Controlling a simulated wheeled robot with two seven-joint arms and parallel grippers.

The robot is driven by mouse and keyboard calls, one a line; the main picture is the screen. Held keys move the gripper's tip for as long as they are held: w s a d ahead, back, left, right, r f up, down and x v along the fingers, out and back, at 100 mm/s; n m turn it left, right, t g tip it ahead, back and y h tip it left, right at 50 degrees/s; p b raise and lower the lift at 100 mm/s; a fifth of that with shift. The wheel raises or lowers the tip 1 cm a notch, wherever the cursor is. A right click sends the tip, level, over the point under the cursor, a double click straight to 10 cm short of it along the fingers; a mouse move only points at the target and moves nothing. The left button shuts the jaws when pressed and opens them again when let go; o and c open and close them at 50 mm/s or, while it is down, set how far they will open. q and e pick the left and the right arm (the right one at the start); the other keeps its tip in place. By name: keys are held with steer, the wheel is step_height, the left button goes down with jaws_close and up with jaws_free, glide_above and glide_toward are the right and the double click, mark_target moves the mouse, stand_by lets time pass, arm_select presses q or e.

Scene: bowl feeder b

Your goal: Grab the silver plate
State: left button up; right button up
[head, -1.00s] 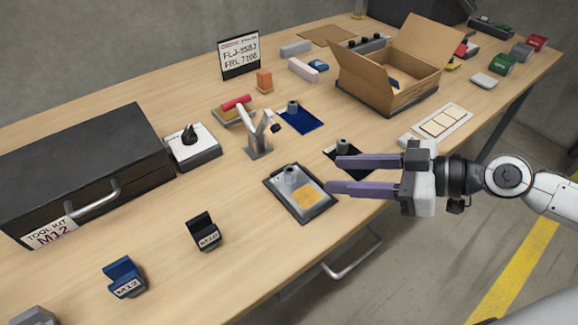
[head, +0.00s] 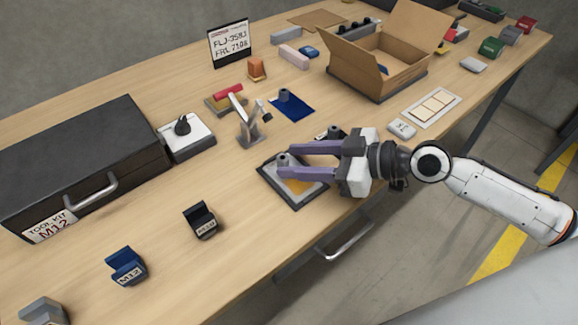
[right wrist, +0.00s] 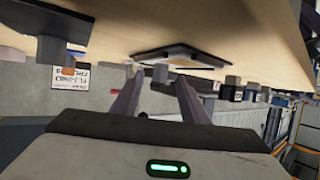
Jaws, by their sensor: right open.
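The silver plate (head: 290,198) lies flat near the table's front edge, with a dark rim, an orange patch and a small grey upright knob (head: 283,158). My right gripper (head: 280,160) is open over the plate, its two purple fingers pointing left. The knob shows between the fingertips, and I cannot tell whether either finger touches it. The fingers and palm hide part of the plate. In the right wrist view the plate (right wrist: 190,53) and its knob (right wrist: 160,73) appear ahead, between the fingers. My left gripper is not in view.
A blue plate (head: 292,108) with a knob and a small grey stand (head: 250,135) are behind. A dark plate lies partly hidden behind my right gripper. A black toolkit box (head: 80,165) stands left, an open carton (head: 380,75) at the back right. Bare table lies left of the plate.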

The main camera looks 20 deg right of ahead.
steer(key=shift+x, duration=1.05)
steer(key=c, duration=1)
jaws_close()
steer(key=shift+r, duration=0.1)
